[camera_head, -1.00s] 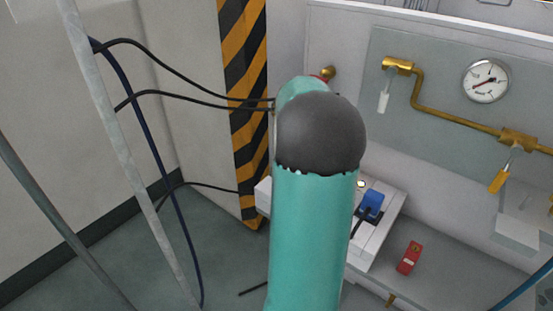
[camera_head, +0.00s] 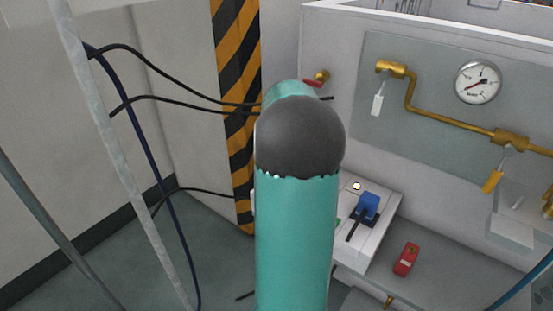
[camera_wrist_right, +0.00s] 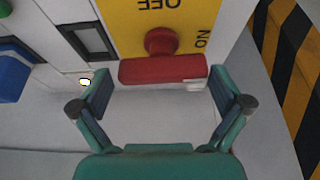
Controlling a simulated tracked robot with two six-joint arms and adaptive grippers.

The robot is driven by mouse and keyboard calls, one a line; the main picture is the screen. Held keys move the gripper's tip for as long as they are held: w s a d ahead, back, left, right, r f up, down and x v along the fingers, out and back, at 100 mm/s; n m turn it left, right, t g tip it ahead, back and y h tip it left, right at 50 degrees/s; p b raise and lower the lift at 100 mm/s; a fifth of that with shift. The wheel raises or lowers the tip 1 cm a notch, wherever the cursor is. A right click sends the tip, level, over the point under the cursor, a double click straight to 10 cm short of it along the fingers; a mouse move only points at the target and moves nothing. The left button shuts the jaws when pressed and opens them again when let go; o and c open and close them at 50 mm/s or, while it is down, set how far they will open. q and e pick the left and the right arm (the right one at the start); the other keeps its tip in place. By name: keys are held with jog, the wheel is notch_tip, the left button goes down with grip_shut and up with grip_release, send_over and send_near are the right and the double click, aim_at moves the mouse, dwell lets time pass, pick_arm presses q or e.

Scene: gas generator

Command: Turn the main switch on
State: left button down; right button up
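The main switch is a red handle (camera_wrist_right: 162,69) with a round red hub on a yellow plate (camera_wrist_right: 120,18) marked OFF and ON, upside down in the right wrist view. The bar lies crosswise, with a pale mark at its right end. My right gripper (camera_wrist_right: 160,88) is open, its two teal fingers spread to either side of the bar's near edge. Nothing is held, and I cannot tell whether a finger touches the bar. In the head view a teal arm of mine hides the switch and the right gripper. My left gripper is in neither current view.
A blue switch (camera_head: 368,205) and a lit lamp (camera_head: 357,186) sit on the white panel right of the arm. A red object (camera_head: 406,259) lies on the grey surface. Brass piping and a gauge (camera_head: 478,82) are behind. A striped post (camera_head: 237,130) stands left.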

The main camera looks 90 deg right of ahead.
jog(key=v, duration=1.2)
jog(key=shift+f, duration=0.1)
